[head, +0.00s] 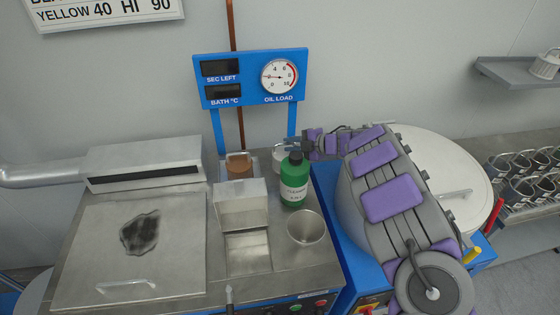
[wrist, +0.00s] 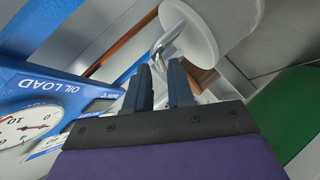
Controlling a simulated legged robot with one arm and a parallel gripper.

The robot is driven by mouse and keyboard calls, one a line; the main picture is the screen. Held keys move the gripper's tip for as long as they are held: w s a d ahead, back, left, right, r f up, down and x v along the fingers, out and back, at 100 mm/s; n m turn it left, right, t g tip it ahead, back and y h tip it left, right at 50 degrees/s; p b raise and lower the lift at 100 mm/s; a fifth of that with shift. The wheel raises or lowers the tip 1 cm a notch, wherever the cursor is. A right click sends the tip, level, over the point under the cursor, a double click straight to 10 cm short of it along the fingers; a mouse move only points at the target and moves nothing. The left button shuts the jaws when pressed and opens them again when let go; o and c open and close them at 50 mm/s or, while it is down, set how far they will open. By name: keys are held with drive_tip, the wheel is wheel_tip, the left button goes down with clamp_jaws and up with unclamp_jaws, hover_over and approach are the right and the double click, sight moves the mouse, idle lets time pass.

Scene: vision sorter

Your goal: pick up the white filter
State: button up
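The white filter (wrist: 222,28) is a pale cylinder at the top of the wrist view, with a bent metal handle (wrist: 170,38) on its side. In the head view a pale round piece (head: 281,156), which looks like the filter, stands behind the green bottle and is partly hidden. My gripper (wrist: 163,80) has its two dark fingers apart, pointing towards the handle. I see nothing held between them; the handle lies just beyond the tips. In the head view my gripper (head: 291,144) is above and behind the green bottle, close to the pale piece.
The green bottle (head: 294,182) stands close below my gripper. A brown-topped container (head: 239,167), a metal box (head: 240,205) and a metal cup (head: 307,229) are nearby. The blue gauge panel (head: 250,78) stands behind on posts. A round white lid (head: 465,170) lies right of my arm.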

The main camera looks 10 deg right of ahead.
sight(287, 144)
drive_tip(key=shift+w+d+f+b, duration=0.1)
drive_tip(key=shift+w+f+b, duration=0.35)
drive_tip(key=shift+w+f, duration=0.55)
drive_tip(key=shift+w+d+r, duration=0.1)
drive_tip(key=shift+d, duration=0.2)
drive_tip(key=shift+a, duration=1.15)
drive_tip(key=shift+c, duration=1.4)
drive_tip(key=shift+a, duration=0.15)
drive_tip(key=shift+c, duration=0.7)
drive_tip(key=shift+d, duration=0.85)
clamp_jaws()
